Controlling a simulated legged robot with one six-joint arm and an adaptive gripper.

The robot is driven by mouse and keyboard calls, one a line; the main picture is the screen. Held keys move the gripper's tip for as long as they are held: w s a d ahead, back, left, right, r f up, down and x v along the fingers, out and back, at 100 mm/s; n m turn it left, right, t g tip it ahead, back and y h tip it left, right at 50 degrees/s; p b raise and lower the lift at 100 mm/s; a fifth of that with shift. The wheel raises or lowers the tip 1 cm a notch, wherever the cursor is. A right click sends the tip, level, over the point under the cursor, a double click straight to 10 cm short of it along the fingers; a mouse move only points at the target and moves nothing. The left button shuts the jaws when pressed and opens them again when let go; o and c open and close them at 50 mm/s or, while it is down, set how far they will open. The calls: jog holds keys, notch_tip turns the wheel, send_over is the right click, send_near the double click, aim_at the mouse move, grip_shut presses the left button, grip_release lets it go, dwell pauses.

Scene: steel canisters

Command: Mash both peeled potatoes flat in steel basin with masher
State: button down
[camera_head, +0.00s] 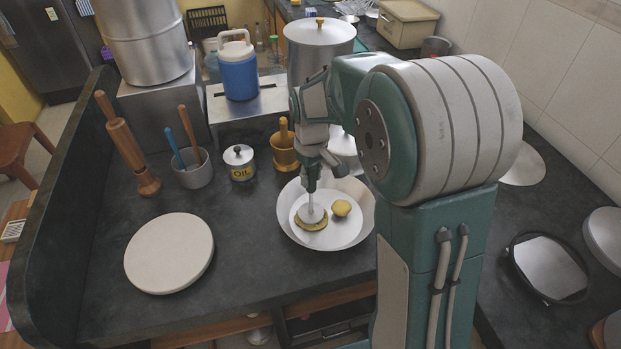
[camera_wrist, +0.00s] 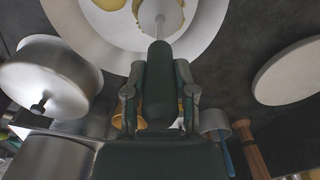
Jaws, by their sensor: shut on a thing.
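The steel basin (camera_head: 287,220) sits on the dark counter in front of my arm. In it, one potato (camera_head: 303,224) is spread flat and wide under the masher's round plate. The other potato (camera_head: 341,207) is whole and rounded, just to the right. The masher (camera_head: 311,206) stands upright, its plate touching the flattened potato. My gripper (camera_head: 309,178) is shut on the masher's handle above the basin. In the wrist view, my gripper (camera_wrist: 158,100) holds the dark handle (camera_wrist: 158,75), and the flattened potato (camera_wrist: 174,18) shows around the plate. The whole potato (camera_wrist: 108,4) is partly cut off.
A white round board (camera_head: 169,252) lies to the left. Behind the basin stand a mortar (camera_head: 284,152), an OIL canister (camera_head: 240,164) and a utensil pot (camera_head: 194,172). A large steel pot (camera_head: 319,45) stands farther back.

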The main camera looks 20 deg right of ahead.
jog(key=shift+r, duration=0.2)
jog(key=shift+r, duration=3.5)
jog(key=d+f, duration=0.5)
jog(key=d, duration=0.3)
jog(key=shift+s, duration=0.2)
jog(key=shift+d+f, duration=0.15)
jog(key=shift+f, duration=0.65)
